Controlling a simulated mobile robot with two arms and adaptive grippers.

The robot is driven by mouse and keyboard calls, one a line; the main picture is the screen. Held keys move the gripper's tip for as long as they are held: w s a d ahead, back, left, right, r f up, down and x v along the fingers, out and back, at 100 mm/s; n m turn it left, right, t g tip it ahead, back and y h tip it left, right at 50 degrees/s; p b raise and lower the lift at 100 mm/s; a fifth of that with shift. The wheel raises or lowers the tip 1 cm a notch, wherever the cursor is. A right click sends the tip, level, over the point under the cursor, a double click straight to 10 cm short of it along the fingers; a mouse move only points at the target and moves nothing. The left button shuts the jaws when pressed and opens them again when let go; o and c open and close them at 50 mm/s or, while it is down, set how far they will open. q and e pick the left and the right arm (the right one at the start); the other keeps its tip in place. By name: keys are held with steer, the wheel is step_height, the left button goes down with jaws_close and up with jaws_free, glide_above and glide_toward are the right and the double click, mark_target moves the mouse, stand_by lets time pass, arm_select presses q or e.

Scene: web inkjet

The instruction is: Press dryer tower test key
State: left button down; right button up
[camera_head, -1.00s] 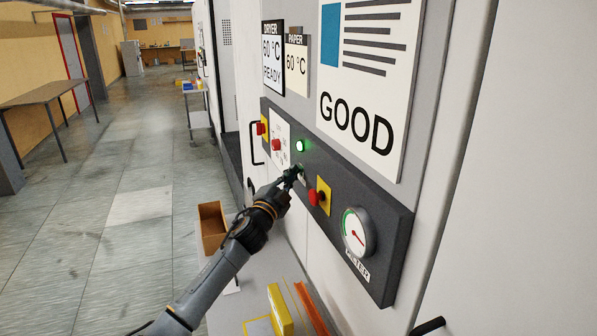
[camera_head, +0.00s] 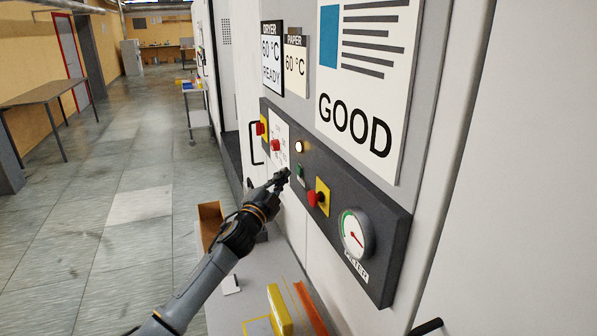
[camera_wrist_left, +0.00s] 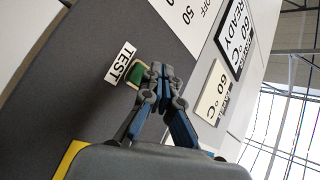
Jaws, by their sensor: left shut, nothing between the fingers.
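The dark control panel (camera_head: 385,215) runs along the machine front. A green key (camera_head: 301,170) sits on it below a lamp (camera_head: 299,147) that glows pale yellow-white. In the left wrist view the green key (camera_wrist_left: 134,75) shows beside a TEST label (camera_wrist_left: 121,62), partly hidden behind my fingers. My left gripper (camera_head: 283,174) is shut and empty, just left of the key in the head view. Its fingertips (camera_wrist_left: 157,68) stand in front of the panel, close to the key; they look apart from it.
A red knob on a yellow plate (camera_head: 323,190) and a round gauge (camera_head: 356,233) sit right of the key. A red knob (camera_head: 275,146) is to the left. Below are an open brown box (camera_head: 209,217) and a yellow block (camera_head: 279,308). The aisle at left is clear.

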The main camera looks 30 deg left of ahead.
arm_select(q)
steer(key=s+a, duration=0.2)
steer(key=s, duration=0.1)
steer(key=shift+s+a+p, duration=0.15)
steer(key=shift+a+p, duration=0.15)
steer(key=shift+a, duration=0.05)
stand_by(0.7)
